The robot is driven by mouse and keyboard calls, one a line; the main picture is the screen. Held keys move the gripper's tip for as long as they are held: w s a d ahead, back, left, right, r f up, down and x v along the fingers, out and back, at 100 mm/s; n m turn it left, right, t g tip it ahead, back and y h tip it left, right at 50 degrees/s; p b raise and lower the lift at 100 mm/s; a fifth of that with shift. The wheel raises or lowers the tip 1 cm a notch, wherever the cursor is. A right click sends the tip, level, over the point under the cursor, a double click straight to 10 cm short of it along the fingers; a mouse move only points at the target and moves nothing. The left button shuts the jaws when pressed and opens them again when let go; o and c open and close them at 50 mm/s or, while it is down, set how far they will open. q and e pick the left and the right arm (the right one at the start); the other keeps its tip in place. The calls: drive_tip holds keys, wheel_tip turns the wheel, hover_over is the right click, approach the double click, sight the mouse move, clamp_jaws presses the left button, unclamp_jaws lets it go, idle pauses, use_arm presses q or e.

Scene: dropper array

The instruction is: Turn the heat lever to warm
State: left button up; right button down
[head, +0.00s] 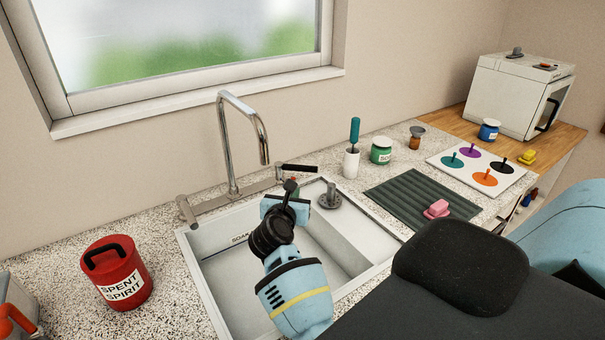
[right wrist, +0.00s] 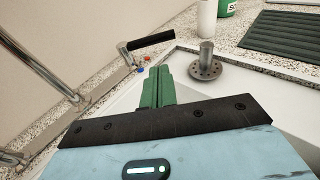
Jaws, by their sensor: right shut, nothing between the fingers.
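The tap (head: 240,140) stands behind the sink, with a chrome arched spout. The lever with a black handle (head: 300,168) is at the right end of its bar and points right. In the right wrist view the black handle (right wrist: 151,41) tops a short metal stem, with small red and blue marks at its base. I take it for the heat lever. My right gripper (head: 290,188) is over the back of the sink, just in front of the lever. Its green fingers (right wrist: 157,86) are shut and empty, seemingly apart from the lever. My left gripper is out of view.
The sink (head: 205,285) lies below my right gripper, with a grey metal plug (head: 329,196) at its back right. A white cup with a teal-handled tool (head: 354,132) stands behind. A red spent spirit can (head: 115,275) stands left. A green mat (head: 420,205) lies right.

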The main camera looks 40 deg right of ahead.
approach(306, 170)
drive_tip(key=x, duration=0.2)
drive_tip(key=b+x, duration=0.1)
drive_tip(key=x, duration=0.1)
drive_tip(key=b+x, duration=0.1)
drive_tip(key=x, duration=0.1)
drive_tip(key=shift+f, duration=0.45)
drive_tip(key=shift+w+d+r, duration=0.1)
drive_tip(key=shift+w+d, duration=0.05)
drive_tip(key=shift+d, duration=0.05)
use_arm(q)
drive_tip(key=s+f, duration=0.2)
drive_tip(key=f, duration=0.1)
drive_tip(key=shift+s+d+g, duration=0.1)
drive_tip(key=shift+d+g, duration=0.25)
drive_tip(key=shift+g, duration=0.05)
use_arm(e)
drive_tip(key=shift+w+d+r, duration=0.1)
drive_tip(key=shift+w+r, duration=0.05)
